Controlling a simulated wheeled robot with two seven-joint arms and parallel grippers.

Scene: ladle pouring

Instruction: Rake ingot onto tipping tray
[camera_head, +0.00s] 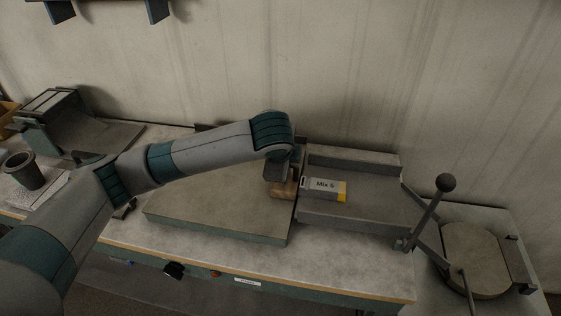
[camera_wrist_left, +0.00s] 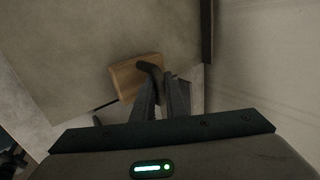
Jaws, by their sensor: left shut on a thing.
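The grey ingot (camera_head: 323,189), labelled "Mix 5" with a yellow end, lies at the left part of the tipping tray (camera_head: 375,188), between its raised back and front walls. My left gripper (camera_head: 280,172) is shut on a rake, whose wooden head (camera_head: 285,188) is just left of the ingot; I cannot tell if they touch. In the left wrist view the closed fingers (camera_wrist_left: 168,95) are by the rake's dark bent handle (camera_wrist_left: 150,68) and wooden head (camera_wrist_left: 128,78). The ingot is not seen there. My right gripper is out of view.
A raised slab (camera_head: 215,215) lies left of the tray. A ball-topped lever (camera_head: 445,183) and a round lidded vessel (camera_head: 478,258) stand to the right. A dark cup (camera_head: 24,170) and a machine (camera_head: 58,122) are at the left. The wall runs close behind.

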